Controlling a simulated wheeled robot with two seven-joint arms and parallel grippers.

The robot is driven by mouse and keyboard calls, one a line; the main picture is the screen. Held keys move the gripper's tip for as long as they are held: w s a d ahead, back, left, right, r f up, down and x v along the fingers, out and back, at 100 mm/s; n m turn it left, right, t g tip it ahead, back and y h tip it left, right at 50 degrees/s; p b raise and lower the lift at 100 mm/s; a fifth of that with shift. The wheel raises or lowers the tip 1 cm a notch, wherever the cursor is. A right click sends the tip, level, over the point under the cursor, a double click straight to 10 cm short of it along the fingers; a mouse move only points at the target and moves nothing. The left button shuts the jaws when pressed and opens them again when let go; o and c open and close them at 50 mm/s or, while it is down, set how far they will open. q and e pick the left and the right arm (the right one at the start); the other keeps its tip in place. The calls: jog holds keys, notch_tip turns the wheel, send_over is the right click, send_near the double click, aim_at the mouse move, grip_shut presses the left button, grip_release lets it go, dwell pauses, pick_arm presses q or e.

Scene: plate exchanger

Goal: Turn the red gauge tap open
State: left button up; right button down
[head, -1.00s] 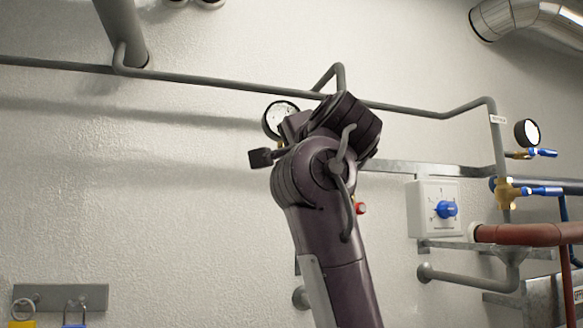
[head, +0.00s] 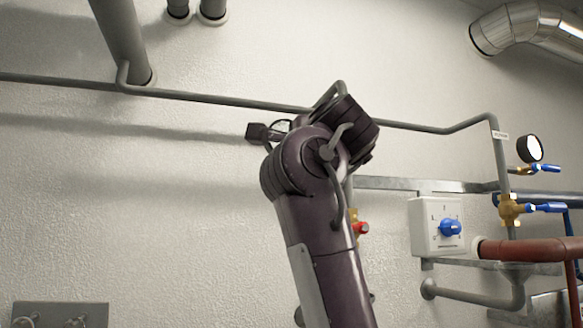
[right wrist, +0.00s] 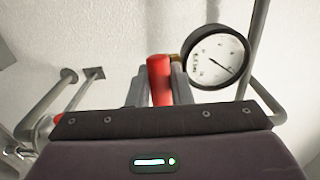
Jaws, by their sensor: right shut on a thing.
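The red tap handle (right wrist: 159,82) stands upright in the right wrist view, between the two grey fingers of my right gripper (right wrist: 161,76). The gripper is shut on it. A round white-faced gauge (right wrist: 217,57) with a black rim is just right of the handle, and a bit of brass (right wrist: 175,60) shows between them. In the head view my right arm covers most of this gauge (head: 281,127) and hides the handle and the fingertips. My left gripper is in neither current view.
A red knob on a brass fitting (head: 360,228) sits right of my arm. Further right are a white box with a blue knob (head: 437,226), blue-handled valves (head: 510,209), a second gauge (head: 530,149) and a red-brown pipe (head: 530,250). The wall on the left is mostly bare.

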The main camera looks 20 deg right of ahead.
jog(key=shift+d+r, duration=0.1)
jog(key=c, duration=1.7)
grip_release()
jog(key=o, duration=0.4)
jog(key=shift+w, duration=0.1)
jog(key=s+b, duration=0.5)
jog(key=s, duration=0.2)
jog(key=shift+s, duration=0.35)
